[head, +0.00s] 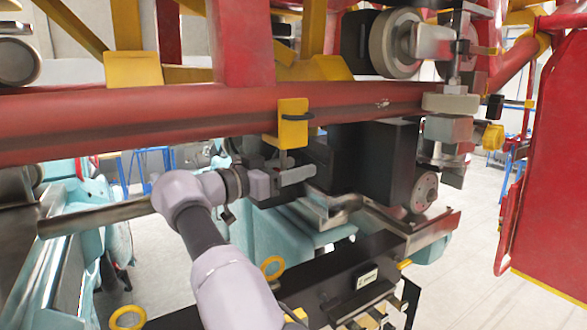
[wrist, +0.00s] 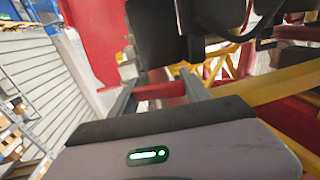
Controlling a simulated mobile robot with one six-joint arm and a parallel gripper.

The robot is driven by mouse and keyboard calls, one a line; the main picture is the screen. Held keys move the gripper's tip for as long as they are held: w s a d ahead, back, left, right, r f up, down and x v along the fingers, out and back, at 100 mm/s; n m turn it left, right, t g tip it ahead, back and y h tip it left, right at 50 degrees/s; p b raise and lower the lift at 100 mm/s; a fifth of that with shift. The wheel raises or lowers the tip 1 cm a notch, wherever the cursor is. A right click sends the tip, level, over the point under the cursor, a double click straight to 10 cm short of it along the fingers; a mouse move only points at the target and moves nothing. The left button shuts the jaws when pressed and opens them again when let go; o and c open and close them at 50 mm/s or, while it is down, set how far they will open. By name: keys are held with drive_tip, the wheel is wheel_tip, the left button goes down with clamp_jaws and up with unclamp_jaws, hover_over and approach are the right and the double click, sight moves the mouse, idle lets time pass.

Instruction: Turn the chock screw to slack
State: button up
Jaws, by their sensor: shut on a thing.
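My gripper (head: 288,176) is at the middle of the head view, just below a yellow clamp-like block (head: 292,128) on the red tube rail.
The red rail (head: 180,120) runs across just above my arm. A black box (head: 365,160) stands close to the right of my gripper. A wheel (head: 395,42) is above right, and a red panel (head: 550,170) stands far right. Teal machinery (head: 285,240) is below.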

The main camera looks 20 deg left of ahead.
drive_tip(key=o, duration=1.4)
drive_tip(key=shift+a, duration=0.1)
drive_tip(key=shift+c, duration=0.2)
drive_tip(key=p+v, duration=0.1)
drive_tip(key=v, duration=1.6)
drive_tip(key=shift+s, duration=0.2)
